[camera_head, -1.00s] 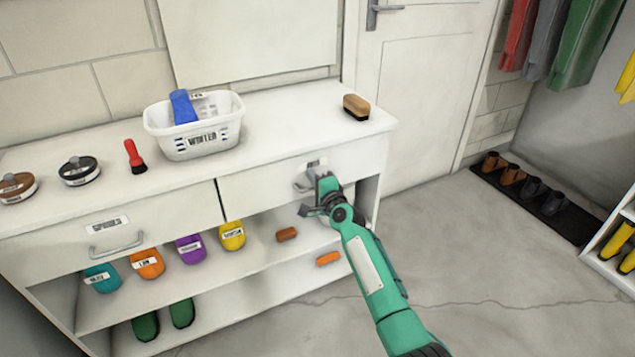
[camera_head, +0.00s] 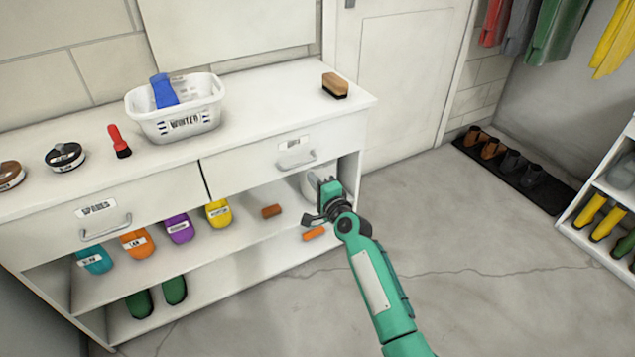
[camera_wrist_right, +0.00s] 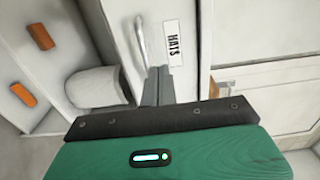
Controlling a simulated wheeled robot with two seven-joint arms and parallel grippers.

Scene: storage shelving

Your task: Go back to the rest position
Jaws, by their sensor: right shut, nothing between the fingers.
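My right gripper (camera_head: 318,206) is shut and empty in the head view, in front of the white cabinet's right end, below the handle of the right drawer (camera_head: 259,172). In the right wrist view its dark fingers (camera_wrist_right: 158,86) are together near the drawer handle (camera_wrist_right: 142,45) and the label reading HATS (camera_wrist_right: 173,43). The fingers look apart from the handle. The drawer looks closed. My left gripper is not in view.
The white cabinet (camera_head: 250,100) carries a basket (camera_head: 190,127), a brown brush (camera_head: 335,85) and a red brush (camera_head: 119,141). Coloured slippers and small blocks lie on its shelves. A shoe mat (camera_head: 545,190) lies by the far wall. The floor (camera_head: 480,280) on the right is clear.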

